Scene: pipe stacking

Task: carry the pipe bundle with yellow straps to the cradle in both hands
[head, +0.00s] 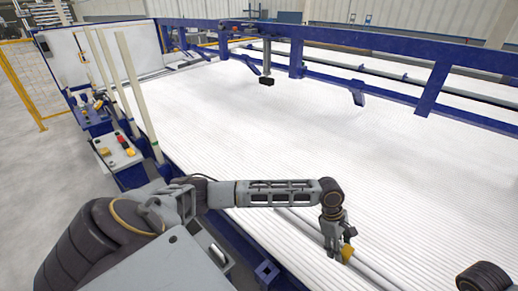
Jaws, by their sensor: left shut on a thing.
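The pipe bundle (372,271) shows as a few long grey pipes at the lower right of the head view, lying along the near side of the white pipe bed. A yellow strap (348,254) shows on it beside my left gripper. My left gripper (338,256) reaches down from the end of its arm and is shut on the bundle next to this strap. The fingertips are partly hidden. The bundle's right end runs out of the picture. My right gripper is not in view; only a dark rounded part of mine shows at the lower right corner. I cannot make out the cradle.
A wide bed of white pipes (270,125) fills the middle, framed by blue beams (330,65). Upright cream posts (137,95) and a control box with red and yellow buttons (118,152) stand at the left. A yellow fence (22,85) is beyond. Grey floor (45,185) is clear at left.

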